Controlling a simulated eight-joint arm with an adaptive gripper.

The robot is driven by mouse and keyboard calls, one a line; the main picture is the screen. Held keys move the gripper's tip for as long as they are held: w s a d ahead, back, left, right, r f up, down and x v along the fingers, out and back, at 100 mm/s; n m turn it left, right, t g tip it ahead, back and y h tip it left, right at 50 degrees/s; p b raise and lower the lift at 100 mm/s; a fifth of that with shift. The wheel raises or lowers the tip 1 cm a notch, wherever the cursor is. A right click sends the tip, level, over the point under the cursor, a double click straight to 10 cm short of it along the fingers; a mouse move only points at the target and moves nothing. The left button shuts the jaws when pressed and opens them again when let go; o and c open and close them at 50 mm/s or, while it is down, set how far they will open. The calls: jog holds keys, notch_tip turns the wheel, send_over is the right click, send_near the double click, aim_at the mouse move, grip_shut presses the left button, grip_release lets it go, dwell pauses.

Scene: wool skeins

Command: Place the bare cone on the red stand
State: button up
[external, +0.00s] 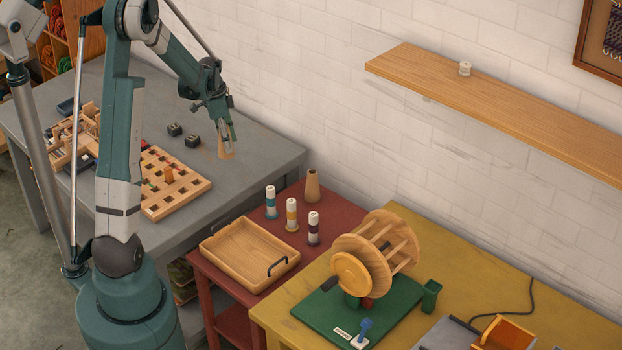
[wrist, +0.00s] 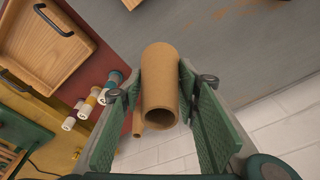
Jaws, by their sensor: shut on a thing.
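My gripper (external: 226,138) is shut on a bare tan cone (external: 226,152) and holds it over the right part of the grey table. In the wrist view the bare cone (wrist: 160,85) sits between the green fingers of my gripper (wrist: 161,75), its hollow open end facing the camera. The red stand (external: 325,261) is a low table to the right of the grey one. It also shows in the wrist view (wrist: 105,52) at the left, apart from the held cone.
On the red stand are a wooden tray (external: 228,270), three banded cones (external: 291,214) and another bare cone (external: 312,185) at the back. A yellow table (external: 290,317) with a wooden winder (external: 375,255) adjoins it. A wooden shelf (external: 480,98) juts from the wall.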

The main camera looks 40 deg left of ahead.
jog(key=shift+d, duration=0.15)
jog(key=w+d+f+b, duration=0.2)
jog(key=w+d, duration=0.3)
jog(key=d, duration=0.7)
jog(key=w+d+f+m+b, duration=0.1)
jog(key=w+d+f+b, duration=0.2)
jog(key=d, duration=1)
jog(key=w+d+f+b, duration=0.2)
jog(key=w+d, duration=0.5)
jog(key=d, duration=0.5)
jog(key=shift+d+f, duration=0.35)
jog(key=shift+d, duration=0.05)
jog(key=shift+f, duration=0.1)
jog(key=b, duration=0.2)
send_near(339, 220)
jog(key=shift+w+d, duration=0.15)
jog(key=shift+w, duration=0.15)
jog(key=shift+f+b, duration=0.35)
jog(key=shift+f, duration=1.55)
jog(key=shift+f, duration=0.2)
